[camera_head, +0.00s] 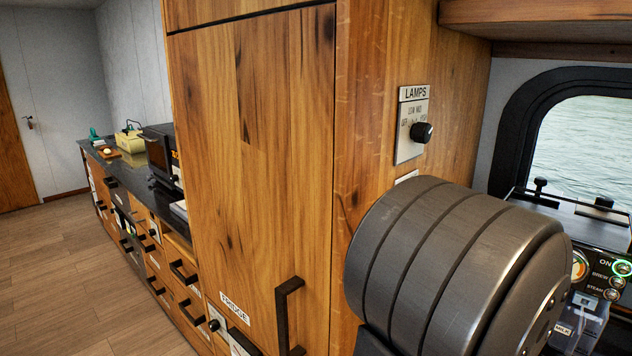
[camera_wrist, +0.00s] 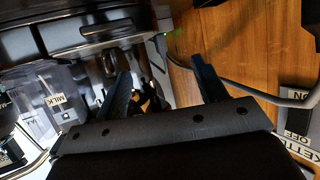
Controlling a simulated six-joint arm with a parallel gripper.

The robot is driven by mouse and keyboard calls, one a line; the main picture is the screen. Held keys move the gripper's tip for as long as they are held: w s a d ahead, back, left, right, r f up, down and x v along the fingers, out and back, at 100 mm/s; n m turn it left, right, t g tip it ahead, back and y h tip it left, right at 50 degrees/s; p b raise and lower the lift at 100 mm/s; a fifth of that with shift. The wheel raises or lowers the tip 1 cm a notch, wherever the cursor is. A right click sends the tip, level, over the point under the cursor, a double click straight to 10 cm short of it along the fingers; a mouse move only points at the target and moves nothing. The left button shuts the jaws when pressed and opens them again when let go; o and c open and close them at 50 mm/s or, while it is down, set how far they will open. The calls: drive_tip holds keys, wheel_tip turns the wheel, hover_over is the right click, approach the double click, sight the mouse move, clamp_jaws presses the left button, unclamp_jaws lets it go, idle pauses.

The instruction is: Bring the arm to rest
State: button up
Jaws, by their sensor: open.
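In the wrist view my gripper (camera_wrist: 162,68) is open, with its two dark fingers apart and nothing held between them. It is close under a dark, shiny machine (camera_wrist: 60,35), with a wooden panel (camera_wrist: 245,45) behind the right finger. I cannot tell whether the fingers touch anything. In the head view a large grey joint of my arm fills the lower right, and the gripper itself is out of that view.
A clear milk container (camera_wrist: 62,108) is left of the fingers, and a grey cable (camera_wrist: 245,88) runs right towards a kettle switch (camera_wrist: 297,115). In the head view my arm is near the fridge cabinet (camera_head: 250,150), lamp switch (camera_head: 412,125) and coffee machine panel (camera_head: 600,265). The floor (camera_head: 70,270) is clear.

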drive_tip(key=w+a+r, duration=0.4)
drive_tip(key=w+a, duration=0.1)
drive_tip(key=shift+d+r+m+g+h, duration=0.3)
drive_tip(key=shift+d+r+m+h, duration=0.45)
drive_tip(key=shift+d, duration=0.3)
drive_tip(key=shift+d+r+m+g+h, duration=0.3)
drive_tip(key=shift+d+r+m+h, duration=0.4)
drive_tip(key=shift+d, duration=0.35)
